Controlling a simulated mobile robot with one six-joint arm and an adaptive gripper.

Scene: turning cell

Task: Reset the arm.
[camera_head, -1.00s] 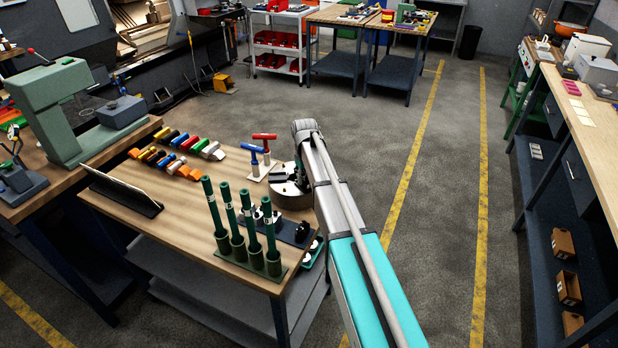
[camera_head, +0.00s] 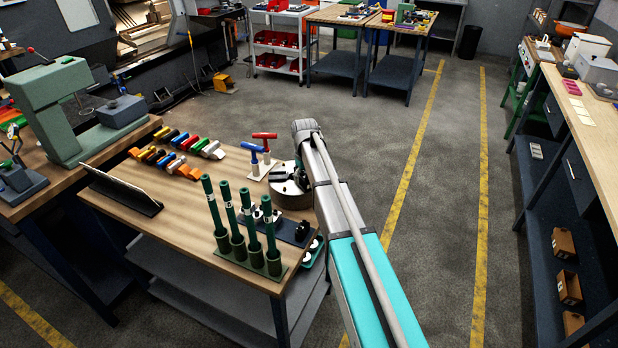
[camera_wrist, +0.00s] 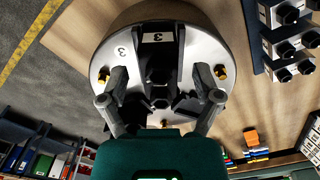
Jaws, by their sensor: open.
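My arm (camera_head: 345,220) reaches out over the right edge of the wooden table (camera_head: 180,235). In the wrist view my gripper (camera_wrist: 160,78) is open, with its two fingers apart in front of a round steel chuck (camera_wrist: 205,55). The chuck has dark jaws, brass-coloured screws and labels reading 3. I cannot tell whether the fingers touch it. No held object shows between the fingers.
Green upright posts (camera_head: 230,225) stand at the table's front. A blue and a red T-handle (camera_head: 264,140) stand behind the chuck. Coloured pieces (camera_head: 180,152) lie at the back, and a tilted tablet (camera_head: 120,186) stands at left. The floor (camera_head: 375,125) beyond is clear.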

